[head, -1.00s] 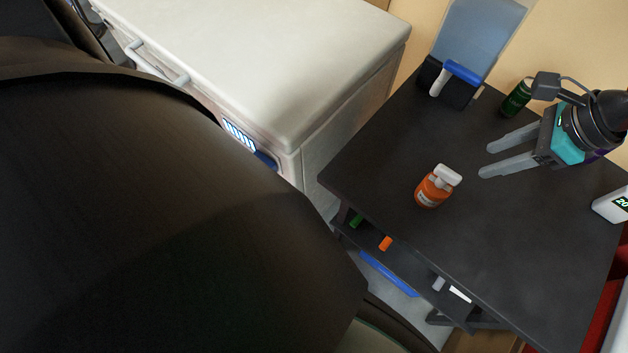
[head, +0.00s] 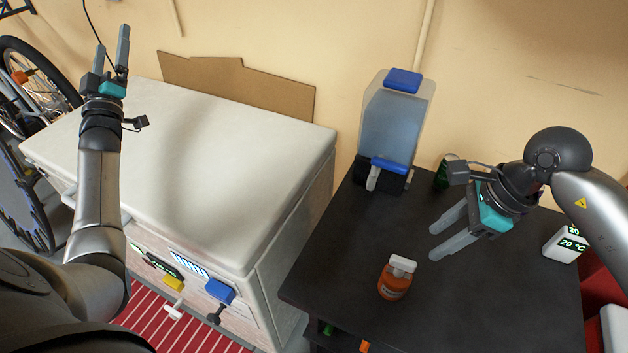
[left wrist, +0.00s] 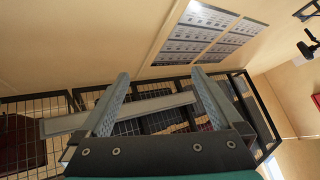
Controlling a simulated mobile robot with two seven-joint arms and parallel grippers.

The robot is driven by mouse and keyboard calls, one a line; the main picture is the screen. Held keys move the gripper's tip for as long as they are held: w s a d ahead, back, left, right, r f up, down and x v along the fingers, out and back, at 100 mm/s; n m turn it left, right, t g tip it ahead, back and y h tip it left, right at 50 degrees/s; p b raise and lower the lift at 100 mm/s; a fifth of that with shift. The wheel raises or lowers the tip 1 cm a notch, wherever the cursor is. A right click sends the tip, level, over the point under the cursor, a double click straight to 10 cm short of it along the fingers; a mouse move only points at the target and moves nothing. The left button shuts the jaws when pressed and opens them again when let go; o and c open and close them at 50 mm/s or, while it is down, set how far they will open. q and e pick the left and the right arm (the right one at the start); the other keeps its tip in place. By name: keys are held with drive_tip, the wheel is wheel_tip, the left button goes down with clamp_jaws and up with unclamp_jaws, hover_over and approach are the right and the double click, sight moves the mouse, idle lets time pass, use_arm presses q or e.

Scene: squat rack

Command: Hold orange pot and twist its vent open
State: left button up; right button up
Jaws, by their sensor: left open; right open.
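The orange pot (head: 393,283) stands upright on the dark table (head: 460,300), with a white vent (head: 403,264) on its top. My right gripper (head: 432,240) is open and empty, above the table just behind and to the right of the pot, apart from it. My left gripper (head: 114,52) is open and empty, raised over the far left part of the white chest, well away from the pot. In the left wrist view its two open fingers (left wrist: 158,92) have nothing between them and point up toward the wall and ceiling.
A white chest (head: 240,150) stands left of the table. On the table's back are a dispenser with a blue lid (head: 395,125) and a green can (head: 446,172). A white temperature display (head: 566,243) is at the right. The table's front is clear around the pot.

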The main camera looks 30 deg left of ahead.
use_arm(q)
drive_tip(key=w+d+f+n+t+h, duration=0.1)
drive_tip(key=w+d+f+n+h, duration=0.15)
drive_tip(key=d+f, duration=0.4)
drive_tip(key=w+d+f+n+h, duration=0.2)
drive_tip(key=d+f+h, duration=0.1)
drive_tip(key=d, duration=0.6)
drive_tip(key=n+g+h, duration=0.8)
drive_tip(key=n+h, duration=0.3)
drive_tip(key=n, duration=0.4)
approach(401, 271)
drive_tip(key=f+x, duration=0.1)
drive_tip(key=x, duration=0.4)
drive_tip(key=f+x, duration=0.1)
drive_tip(key=x, duration=0.3)
drive_tip(key=s+f+x, duration=0.1)
drive_tip(key=x, duration=0.4)
drive_tip(key=shift+w+a+f, duration=0.25)
drive_tip(key=shift+c, duration=0.2)
clamp_jaws()
